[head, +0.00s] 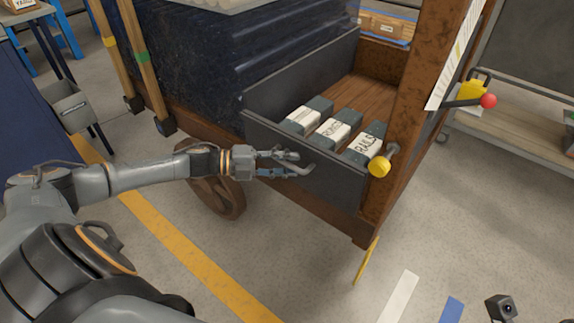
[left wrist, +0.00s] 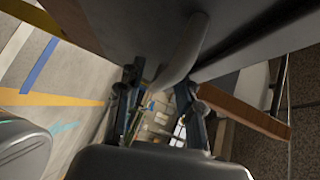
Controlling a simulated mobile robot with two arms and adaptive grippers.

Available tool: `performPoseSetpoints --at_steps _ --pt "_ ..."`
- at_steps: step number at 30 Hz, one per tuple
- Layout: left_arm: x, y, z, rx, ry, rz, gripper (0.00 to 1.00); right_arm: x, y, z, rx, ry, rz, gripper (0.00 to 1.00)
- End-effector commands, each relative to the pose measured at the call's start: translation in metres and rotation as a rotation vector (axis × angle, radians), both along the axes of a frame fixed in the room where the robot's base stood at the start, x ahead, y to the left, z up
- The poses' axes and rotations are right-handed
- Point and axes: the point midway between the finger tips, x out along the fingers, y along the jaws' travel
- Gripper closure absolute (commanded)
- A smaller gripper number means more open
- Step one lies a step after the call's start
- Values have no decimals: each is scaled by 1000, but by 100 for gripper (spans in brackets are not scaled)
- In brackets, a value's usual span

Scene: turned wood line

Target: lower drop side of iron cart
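The iron cart (head: 392,110) has a rusty frame and a wood floor. Its dark drop side (head: 335,187) stands upright along the near edge. A grey curved handle (head: 302,171) sits on its outer face; it also shows large in the left wrist view (left wrist: 186,48). My left gripper (head: 286,163) is at this handle. Its fingers (left wrist: 163,105) are apart, with the handle's end between or just beyond them; contact cannot be told. A yellow knob (head: 379,166) sticks out of the corner post. My right gripper is not in view.
Several dark boxes with white labels (head: 334,130) lie inside the cart behind the drop side. A red-balled lever (head: 488,101) and yellow padlock (head: 473,91) are at the right. The floor (head: 300,255) in front is clear.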

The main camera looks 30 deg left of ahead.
Motion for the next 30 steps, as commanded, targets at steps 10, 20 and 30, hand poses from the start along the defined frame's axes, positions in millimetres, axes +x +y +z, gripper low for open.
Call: performPoseSetpoints --at_steps 10,20,30 --pt "1 -1 0 0 0 0 77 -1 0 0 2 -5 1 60" --pt "1 -1 0 0 0 0 100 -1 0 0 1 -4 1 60" --pt "-3 -12 -5 -7 -47 1 100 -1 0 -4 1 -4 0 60"
